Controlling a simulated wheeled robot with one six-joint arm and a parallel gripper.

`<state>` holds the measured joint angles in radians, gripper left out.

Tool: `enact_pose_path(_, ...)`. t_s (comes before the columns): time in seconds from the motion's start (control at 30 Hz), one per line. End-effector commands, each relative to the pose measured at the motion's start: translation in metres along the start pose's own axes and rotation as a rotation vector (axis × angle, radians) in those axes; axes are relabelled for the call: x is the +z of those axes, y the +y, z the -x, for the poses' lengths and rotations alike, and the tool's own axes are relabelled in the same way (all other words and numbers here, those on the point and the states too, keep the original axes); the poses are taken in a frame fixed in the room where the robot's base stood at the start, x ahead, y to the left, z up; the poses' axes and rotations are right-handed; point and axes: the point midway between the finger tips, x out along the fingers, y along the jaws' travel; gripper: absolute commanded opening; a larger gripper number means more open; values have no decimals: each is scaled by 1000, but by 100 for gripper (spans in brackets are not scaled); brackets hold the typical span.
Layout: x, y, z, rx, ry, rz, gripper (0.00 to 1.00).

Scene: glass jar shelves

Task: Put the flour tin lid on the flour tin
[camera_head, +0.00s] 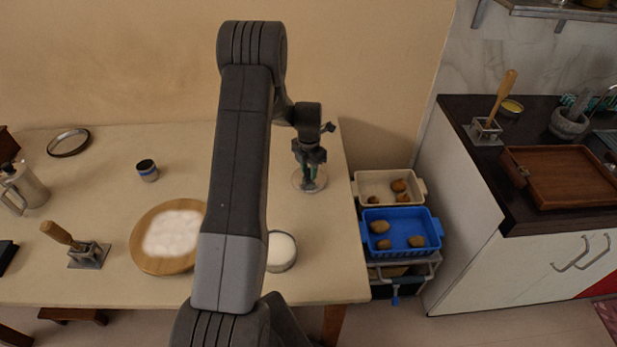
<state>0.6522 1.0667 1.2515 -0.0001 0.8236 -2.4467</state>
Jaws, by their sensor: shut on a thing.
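My gripper (310,164) is over the right part of the table, pointing down. It is shut on the flour tin lid (313,184), a pale grey round disc just under the fingers. I cannot tell whether the lid touches the table. The flour tin (284,265) is a round open tin with white flour showing at its top. It stands nearer the front of the table, below and slightly left of the lid in the picture. My arm hides the tin's left edge.
The table (110,195) holds a round board with white dough (173,235), a small dark jar (147,170), a metal ring (68,142), a metal jug (25,188) and a wooden-handled press (83,252). Right of it stand a blue crate (402,243) and a counter (470,250).

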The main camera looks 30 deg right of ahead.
Motion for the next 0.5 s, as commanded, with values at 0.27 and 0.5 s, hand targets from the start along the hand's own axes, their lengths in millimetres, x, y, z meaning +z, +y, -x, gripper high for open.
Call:
enact_pose_path(0.27, 0, 0, 4, 0, 0, 0, 0)
enact_pose_path(0.5, 0, 0, 8, 0, -1, 0, 0)
